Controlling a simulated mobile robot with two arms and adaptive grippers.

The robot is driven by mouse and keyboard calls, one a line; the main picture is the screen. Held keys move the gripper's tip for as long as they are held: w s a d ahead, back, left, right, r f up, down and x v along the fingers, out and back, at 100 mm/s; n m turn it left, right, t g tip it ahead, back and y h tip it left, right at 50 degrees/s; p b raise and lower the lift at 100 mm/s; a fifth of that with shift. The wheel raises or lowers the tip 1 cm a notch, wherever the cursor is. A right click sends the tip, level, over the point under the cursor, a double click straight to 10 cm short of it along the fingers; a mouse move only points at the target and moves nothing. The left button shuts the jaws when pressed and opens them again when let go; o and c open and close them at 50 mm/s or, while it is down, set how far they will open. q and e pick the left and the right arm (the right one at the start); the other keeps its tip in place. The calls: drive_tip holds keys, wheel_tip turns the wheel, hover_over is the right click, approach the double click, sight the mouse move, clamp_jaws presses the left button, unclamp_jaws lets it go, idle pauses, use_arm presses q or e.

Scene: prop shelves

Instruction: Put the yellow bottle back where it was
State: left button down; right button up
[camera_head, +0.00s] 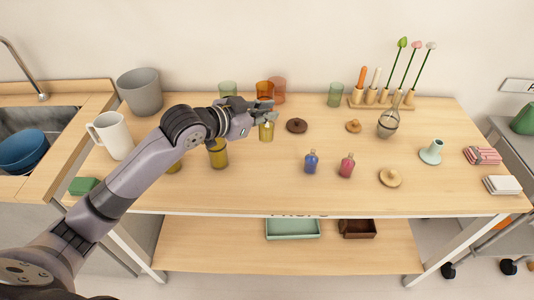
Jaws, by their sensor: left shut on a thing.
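A yellow bottle (266,132) is under the fingers of my left gripper (263,110), over the wooden tabletop at the left of centre. My left gripper is shut on the bottle's upper part. I cannot tell whether its base touches the table. A similar olive-yellow bottle (218,155) stands nearer the front, beside my forearm. My right gripper is out of view.
Orange glasses (278,90) and green glasses (228,89) stand behind the gripper. A dark brown lid (297,125) lies just right of it. Blue (311,162) and pink (347,166) bottles stand at centre front. A white pitcher (113,136) stands left. The front middle is clear.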

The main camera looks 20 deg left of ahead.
sight(261, 138)
use_arm(q)
wheel_tip(261, 138, down, 8)
drive_tip(key=shift+r, duration=0.1)
wheel_tip(261, 138, down, 5)
drive_tip(key=shift+f+p, duration=0.15)
drive_tip(key=shift+p, duration=0.15)
drive_tip(key=shift+f, duration=0.15)
drive_tip(key=c, duration=1.7)
unclamp_jaws()
drive_tip(key=shift+o, duration=0.2)
